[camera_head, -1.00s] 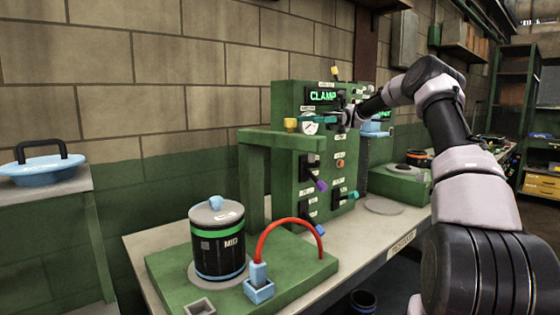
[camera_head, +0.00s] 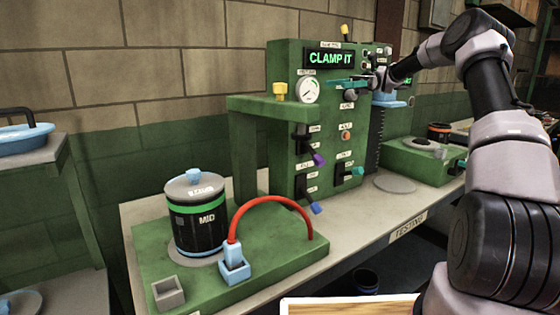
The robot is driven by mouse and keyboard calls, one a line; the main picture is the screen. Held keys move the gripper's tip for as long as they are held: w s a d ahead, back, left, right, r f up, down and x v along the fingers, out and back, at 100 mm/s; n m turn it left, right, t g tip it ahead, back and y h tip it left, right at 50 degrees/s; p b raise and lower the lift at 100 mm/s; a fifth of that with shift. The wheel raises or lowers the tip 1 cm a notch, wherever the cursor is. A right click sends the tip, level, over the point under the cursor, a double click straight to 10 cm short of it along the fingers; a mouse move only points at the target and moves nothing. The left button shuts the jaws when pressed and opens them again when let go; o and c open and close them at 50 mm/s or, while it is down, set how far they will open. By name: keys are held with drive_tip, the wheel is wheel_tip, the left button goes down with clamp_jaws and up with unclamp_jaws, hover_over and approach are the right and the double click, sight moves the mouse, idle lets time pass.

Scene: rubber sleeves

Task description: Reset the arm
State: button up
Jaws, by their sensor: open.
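My arm reaches in from the right edge to the front of a green testing machine (camera_head: 290,135). My gripper (camera_head: 373,82) is small in the view, at the upper part of the machine's face. It is open, beside a teal handle (camera_head: 342,82) to its left. I cannot tell whether it touches the handle. The machine's display (camera_head: 332,58) reads "CLAMP IT" in green letters. The fingertips are too small to make out clearly.
A black canister (camera_head: 197,228) marked "MID" stands on the machine's green base, next to a red hose (camera_head: 272,202) in a light blue socket (camera_head: 234,268). Levers stick out of the machine's face. A board (camera_head: 348,306) shows at the bottom edge. A blue lidded thing (camera_head: 22,138) sits at left.

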drive_tip(key=s+a+n+t+h, duration=0.2)
drive_tip(key=s+t+h, duration=0.15)
drive_tip(key=s, duration=0.45)
drive_tip(key=s+a+n+t+h, duration=0.1)
drive_tip(key=s+a+t+h, duration=0.15)
drive_tip(key=s+h, duration=0.4)
drive_tip(key=s+d+n+t+h, duration=0.1)
drive_tip(key=s+d+n+t, duration=0.1)
drive_tip(key=s+d+t, duration=0.3)
drive_tip(key=s+d+f+n+t+h, duration=0.1)
drive_tip(key=s+d+t, duration=0.4)
drive_tip(key=s, duration=0.8)
drive_tip(key=shift+d+n+t+h, duration=0.3)
drive_tip(key=shift+n+t+h, duration=0.1)
drive_tip(key=shift+n, duration=0.1)
drive_tip(key=shift+f, duration=0.1)
